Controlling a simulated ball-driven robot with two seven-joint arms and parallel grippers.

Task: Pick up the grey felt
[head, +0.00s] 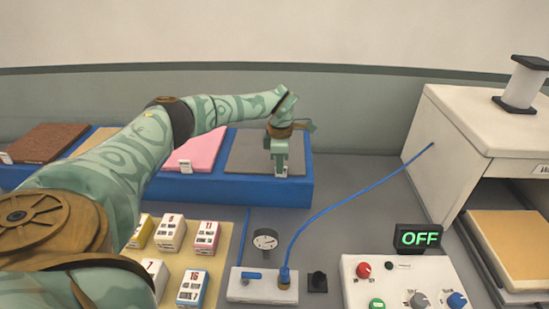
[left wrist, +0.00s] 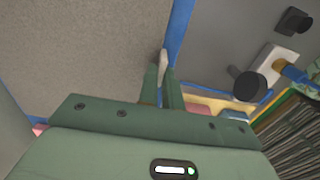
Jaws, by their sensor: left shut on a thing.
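The grey felt (head: 247,152) is a flat square lying at the right end of the blue tray (head: 238,191). In the left wrist view the felt (left wrist: 80,45) fills the upper left as a speckled grey sheet. My left gripper (head: 281,173) points down at the felt's front right part. In the left wrist view its fingers (left wrist: 163,72) are close together at the felt's edge, with a small pale piece between the tips. The gripper is shut on the felt's edge; the exact contact is partly hidden. My right gripper is not in view.
A pink sheet (head: 197,150) and a brown sheet (head: 45,143) lie farther left on the tray. In front stand a gauge (head: 265,241), numbered boxes (head: 170,232) and an OFF display (head: 418,237). A blue hose (head: 340,203) runs to a white cabinet (head: 455,140) at right.

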